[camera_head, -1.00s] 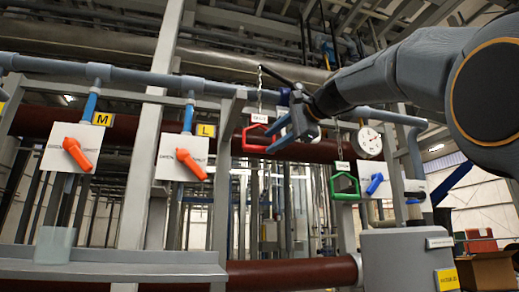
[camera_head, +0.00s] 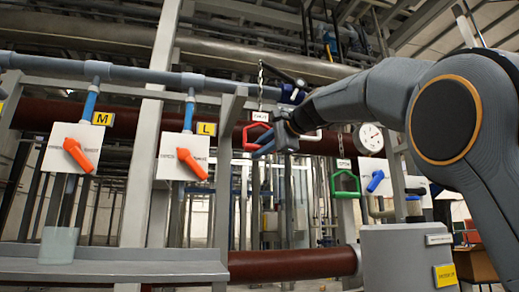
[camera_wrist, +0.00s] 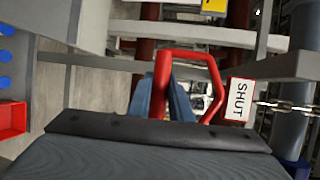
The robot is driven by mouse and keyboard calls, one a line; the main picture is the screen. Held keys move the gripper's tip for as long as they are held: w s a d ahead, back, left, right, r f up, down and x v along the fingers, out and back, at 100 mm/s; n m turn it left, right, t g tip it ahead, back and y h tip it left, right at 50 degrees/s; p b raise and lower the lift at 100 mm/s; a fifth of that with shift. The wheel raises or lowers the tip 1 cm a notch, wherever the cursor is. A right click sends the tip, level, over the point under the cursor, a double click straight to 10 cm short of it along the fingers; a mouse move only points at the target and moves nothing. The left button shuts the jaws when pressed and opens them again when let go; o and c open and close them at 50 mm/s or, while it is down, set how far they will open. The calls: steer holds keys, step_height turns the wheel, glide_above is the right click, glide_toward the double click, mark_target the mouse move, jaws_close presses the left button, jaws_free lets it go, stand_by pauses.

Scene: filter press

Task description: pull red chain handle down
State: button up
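The red chain handle (camera_head: 257,126), a loop hanging on a chain, is left of my arm's end in the head view. In the wrist view, the red handle (camera_wrist: 191,55) is close ahead, beside a white tag reading SHUT (camera_wrist: 239,99). My gripper (camera_head: 260,149) is at the handle's lower right side in the head view. In the wrist view, the two blue fingers of my gripper (camera_wrist: 160,97) stand apart on either side of the handle's left bar. Firm contact cannot be made out. The lower part of the handle is hidden behind my gripper.
A green chain handle (camera_head: 345,185) hangs lower right, below a round gauge (camera_head: 370,139). Two orange levers (camera_head: 78,154) (camera_head: 191,163) are on white panels at left. A blue lever (camera_head: 375,181) is at right. Grey pipe (camera_head: 150,79) crosses above; grey posts stand nearby.

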jaws_close()
step_height(320, 180, down, 15)
steer(key=b, duration=1.3)
steer(key=shift+w, duration=0.1)
steer(key=o, duration=0.6)
jaws_free()
steer(key=shift+r, duration=0.15)
steer(key=shift+d, duration=0.1)
steer(key=b+v, duration=0.2)
steer(key=v, duration=0.6)
